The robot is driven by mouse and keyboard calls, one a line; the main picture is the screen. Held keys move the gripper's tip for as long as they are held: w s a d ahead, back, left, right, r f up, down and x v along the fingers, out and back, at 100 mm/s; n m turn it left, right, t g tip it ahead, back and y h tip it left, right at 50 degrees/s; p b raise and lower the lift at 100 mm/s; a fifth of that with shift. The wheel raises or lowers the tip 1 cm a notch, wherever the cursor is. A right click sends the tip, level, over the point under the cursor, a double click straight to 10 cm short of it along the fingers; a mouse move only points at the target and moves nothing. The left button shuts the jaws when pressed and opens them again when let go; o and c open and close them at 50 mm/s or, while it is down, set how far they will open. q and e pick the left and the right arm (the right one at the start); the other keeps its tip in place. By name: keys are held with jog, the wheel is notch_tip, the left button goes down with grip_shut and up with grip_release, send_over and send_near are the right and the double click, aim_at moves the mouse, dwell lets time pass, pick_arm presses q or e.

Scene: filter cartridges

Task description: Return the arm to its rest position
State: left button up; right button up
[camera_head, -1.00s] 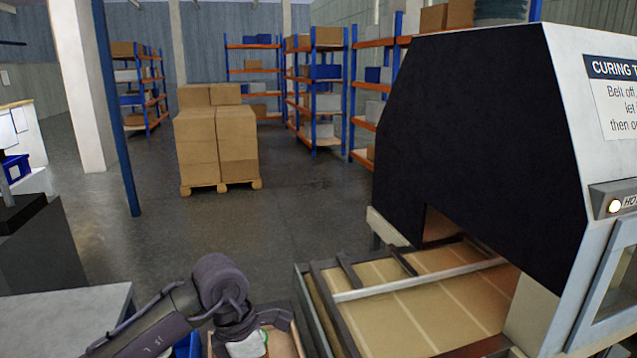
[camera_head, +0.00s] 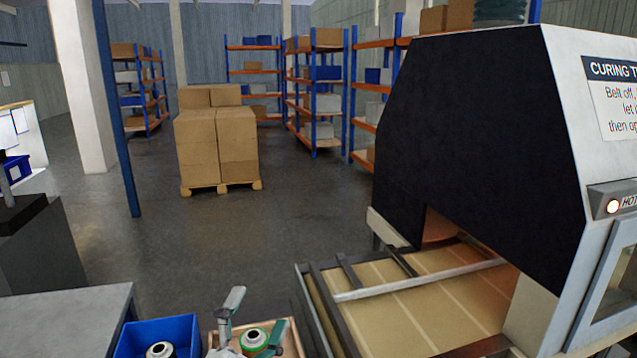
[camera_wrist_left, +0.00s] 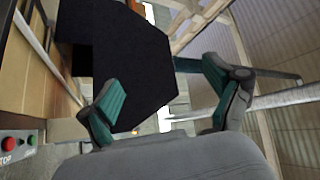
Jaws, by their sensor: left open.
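My left gripper (camera_head: 257,316) is at the bottom of the head view, with its grey-green fingers spread and nothing between them. In the left wrist view its two fingers (camera_wrist_left: 165,85) also stand apart and empty, with the dark oven front beyond them. A filter cartridge with a green ring (camera_head: 254,338) sits in a wooden tray (camera_head: 294,338), just behind the fingers in the picture. Another cartridge (camera_head: 160,350) is in a blue bin (camera_head: 192,325) to the left. My right gripper is not in view.
The curing tunnel (camera_head: 480,130) with its belt (camera_head: 430,290) stands on the right, its lamp (camera_head: 613,206) lit. A grey table (camera_head: 65,318) is at the lower left. Stacked cartons (camera_head: 215,145) on a pallet and shelves stand far back; the floor between is open.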

pick_arm(q)
jog(key=s+a+f+n+g+y, duration=0.3)
jog(key=a+f+n+g+y, duration=0.15)
jog(key=f, duration=0.35)
jog(key=s+a+f+n+g+y, duration=0.2)
jog(key=a+f+n+g+y, duration=0.25)
jog(key=f, duration=0.45)
jog(key=s+a+f+n+g+h, duration=0.15)
jog(key=s+f+g, duration=0.35)
jog(key=s, duration=0.5)
jog(key=s+a+f+n+g, duration=0.1)
jog(key=s+f+n+g, duration=0.2)
jog(key=s+f, duration=0.6)
notch_tip(320, 180, down, 23)
jog(key=s+g, duration=0.2)
jog(key=s+a+f+g, duration=0.1)
jog(key=s+a+f, duration=0.1)
jog(key=s+f, duration=1.5)
jog(key=shift+s+a+f, duration=0.15)
jog(key=shift+a+f, duration=0.25)
jog(key=shift+f, duration=0.15)
